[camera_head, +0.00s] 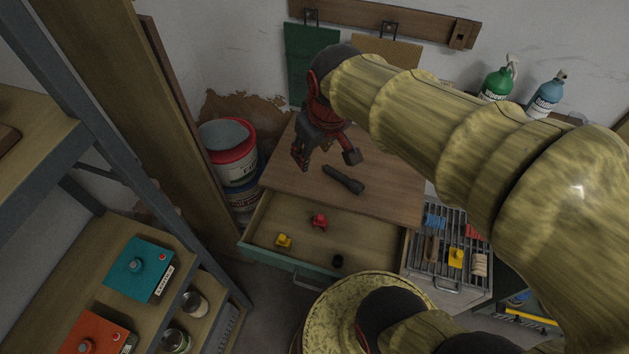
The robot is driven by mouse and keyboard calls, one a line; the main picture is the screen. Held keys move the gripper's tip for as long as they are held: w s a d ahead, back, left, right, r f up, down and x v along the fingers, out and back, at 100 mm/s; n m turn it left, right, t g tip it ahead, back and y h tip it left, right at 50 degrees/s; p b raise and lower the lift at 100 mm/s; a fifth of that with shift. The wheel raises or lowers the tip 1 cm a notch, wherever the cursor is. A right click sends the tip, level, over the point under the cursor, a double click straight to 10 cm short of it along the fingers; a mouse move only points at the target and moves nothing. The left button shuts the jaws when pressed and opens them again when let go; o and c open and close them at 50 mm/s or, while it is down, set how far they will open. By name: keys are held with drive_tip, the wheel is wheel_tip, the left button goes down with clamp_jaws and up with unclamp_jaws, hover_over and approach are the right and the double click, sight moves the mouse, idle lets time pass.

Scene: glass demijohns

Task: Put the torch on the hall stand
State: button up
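The black torch (343,180) lies on the brown wooden top (385,195) of a unit with an open drawer. I cannot tell for certain whether this unit is the hall stand. My gripper (326,159) is above the back left of this top, with its fingers spread apart and nothing visible between them. The torch is just below and to the right of the gripper, apart from the fingers as far as I can see. My arm crosses the upper right of the view and hides part of the top and the wall behind.
The open drawer (355,227) holds small yellow, red and black items. A wire rack (421,259) with several small things stands right of it. Stacked buckets (229,140) stand left. Shelving (82,268) with teal and orange boxes fills the left. Spray bottles (497,83) stand at the back right.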

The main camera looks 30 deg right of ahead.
drive_tip(key=s+a+r+m+t, duration=0.1)
drive_tip(key=s+a+r, duration=0.1)
drive_tip(key=s+a, duration=0.3)
drive_tip(key=s, duration=0.4)
drive_tip(key=shift+r+t+y, duration=0.3)
